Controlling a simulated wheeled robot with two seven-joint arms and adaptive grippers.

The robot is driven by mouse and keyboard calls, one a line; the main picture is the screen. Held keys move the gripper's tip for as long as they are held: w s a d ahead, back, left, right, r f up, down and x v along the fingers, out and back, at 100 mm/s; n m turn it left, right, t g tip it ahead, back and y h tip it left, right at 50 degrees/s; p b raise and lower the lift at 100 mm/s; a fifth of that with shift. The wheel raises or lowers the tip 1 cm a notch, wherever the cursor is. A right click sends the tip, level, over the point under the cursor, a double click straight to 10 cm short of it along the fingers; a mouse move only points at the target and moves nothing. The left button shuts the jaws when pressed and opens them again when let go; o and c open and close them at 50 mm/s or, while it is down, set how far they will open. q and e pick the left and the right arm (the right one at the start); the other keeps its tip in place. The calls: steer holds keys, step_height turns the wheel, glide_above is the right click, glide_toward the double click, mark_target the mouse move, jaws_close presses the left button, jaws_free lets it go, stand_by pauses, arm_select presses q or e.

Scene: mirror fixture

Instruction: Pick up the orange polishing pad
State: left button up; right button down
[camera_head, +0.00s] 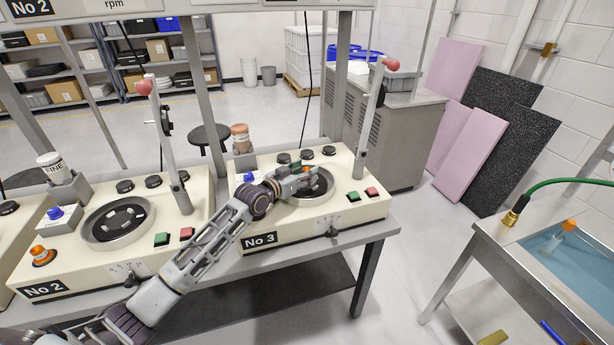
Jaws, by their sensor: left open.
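My left arm reaches in from the lower left across the No 3 polishing machine (355,208). My left gripper (312,181) is open over that machine's round dark bowl (324,190). A small orange spot (305,169) shows at the gripper's fingers. It may be the orange polishing pad, but it is too small and too covered to be sure, and I cannot tell whether the fingers touch it. An orange knob-like piece (43,256) sits at the front left of the No 2 machine (75,272). My right gripper is not in view.
Levers with red knobs (392,65) rise beside the bowls. A sink (540,255) with blue water and an orange-topped item (569,225) is at the right. Open floor lies between bench and sink.

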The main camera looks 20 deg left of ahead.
arm_select(q)
steer(key=shift+x, duration=0.9)
jaws_close()
steer(key=shift+r, duration=0.15)
step_height(320, 180, up, 10)
stand_by(0.7)
stand_by(0.4)
